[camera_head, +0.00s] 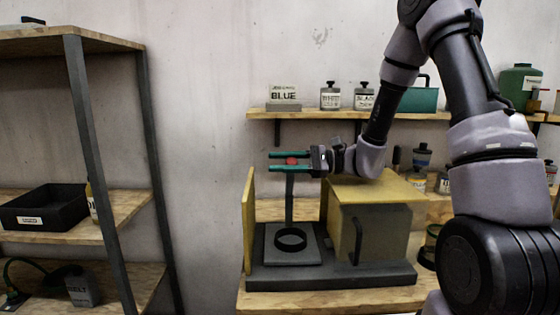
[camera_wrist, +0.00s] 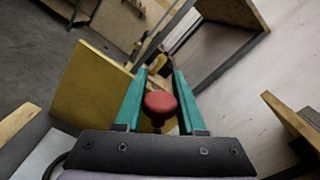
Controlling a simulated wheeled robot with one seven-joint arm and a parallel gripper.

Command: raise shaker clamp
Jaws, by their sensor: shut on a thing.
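The shaker stands on the wooden bench, with a dark grey base (camera_head: 330,278), a yellow side panel (camera_head: 248,222) at the left and a yellow-topped housing (camera_head: 375,225) at the right. Between them an upright dark post (camera_head: 290,200) rises behind a dark ring (camera_head: 290,240) on a grey plate. A red knob (camera_head: 292,160) sits at the post's top. My gripper (camera_head: 288,161), with teal fingers, reaches in from the right, level, and is shut on the knob. In the wrist view the red knob (camera_wrist: 160,102) lies between the fingers; its lower part is mostly hidden.
A shelf rack at the left holds a black bin (camera_head: 45,208). The gap between rack and bench is clear.

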